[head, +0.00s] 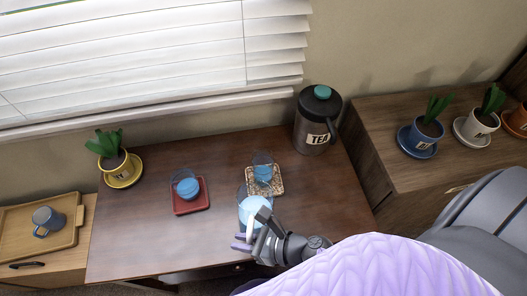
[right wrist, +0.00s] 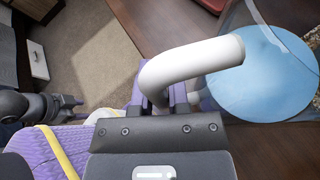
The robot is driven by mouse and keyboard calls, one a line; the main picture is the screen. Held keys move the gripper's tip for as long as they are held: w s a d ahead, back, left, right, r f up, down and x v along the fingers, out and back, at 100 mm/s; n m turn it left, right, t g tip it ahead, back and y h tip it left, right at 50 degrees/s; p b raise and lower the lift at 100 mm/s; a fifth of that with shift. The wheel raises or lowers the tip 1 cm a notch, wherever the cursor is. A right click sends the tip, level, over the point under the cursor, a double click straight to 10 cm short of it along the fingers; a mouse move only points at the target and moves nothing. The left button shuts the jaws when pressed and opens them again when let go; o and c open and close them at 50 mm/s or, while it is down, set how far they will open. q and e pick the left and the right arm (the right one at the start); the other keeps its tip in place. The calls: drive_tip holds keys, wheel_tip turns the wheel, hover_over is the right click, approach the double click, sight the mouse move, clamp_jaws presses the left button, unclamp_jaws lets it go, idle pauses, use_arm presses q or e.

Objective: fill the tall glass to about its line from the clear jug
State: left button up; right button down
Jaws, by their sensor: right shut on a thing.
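The clear jug (head: 243,198) holds light blue liquid and has a white handle. It seems upright at the desk's front right; whether it touches the desk is unclear. My right gripper (head: 255,240) is shut on the jug's handle, which in the right wrist view (right wrist: 190,62) passes between the fingers, beside the round blue liquid surface. A narrow glass (head: 262,158), seemingly the tall one, stands on a speckled coaster just behind the jug with blue in it; its line cannot be made out. My left gripper (right wrist: 68,102) seems to show small at the wrist view's left edge, its jaws unclear.
Another glass (head: 186,184) with blue liquid stands on a red coaster (head: 192,208) to the left. A dark TEA canister (head: 316,120) stands at the desk's back right corner. A potted plant (head: 113,160) is at the back left. The desk's left front is clear.

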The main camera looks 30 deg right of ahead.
sight(252, 224)
drive_tip(key=shift+w+d+r+m+g+y+p, duration=0.15)
drive_tip(key=shift+w+d+r+m+g+p, duration=0.15)
drive_tip(key=shift+r+p, duration=0.45)
drive_tip(key=shift+w+d+r+m+g+y+p, duration=0.15)
drive_tip(key=shift+w+r+m+g+p, duration=0.1)
drive_tip(key=shift+w+r+m+p, duration=0.45)
drive_tip(key=shift+w+d+r+m+g+y+p, duration=0.1)
drive_tip(key=shift+d+r+g+p, duration=0.15)
drive_tip(key=shift+r+p, duration=0.5)
drive_tip(key=shift+w+d+r+m, duration=0.2)
drive_tip(key=shift+w+r, duration=0.05)
drive_tip(key=shift+r, duration=0.2)
drive_tip(key=shift+w+d+r+m, duration=0.15)
drive_tip(key=shift+w+r+m, duration=0.1)
drive_tip(key=shift+r, duration=0.25)
drive_tip(key=shift+w+d+r, duration=0.1)
drive_tip(key=shift+w, duration=0.05)
drive_tip(key=shift+r+g+y+p, duration=0.15)
drive_tip(key=shift+g+y+p, duration=0.15)
drive_tip(key=shift+w+d+r+m, duration=0.15)
drive_tip(key=shift+w+r+m, duration=0.15)
drive_tip(key=shift+r, duration=0.25)
drive_tip(key=shift+d+r+m+g+p, duration=0.1)
drive_tip(key=shift+r+m+g+p, duration=0.1)
drive_tip(key=shift+m+g+p, duration=0.1)
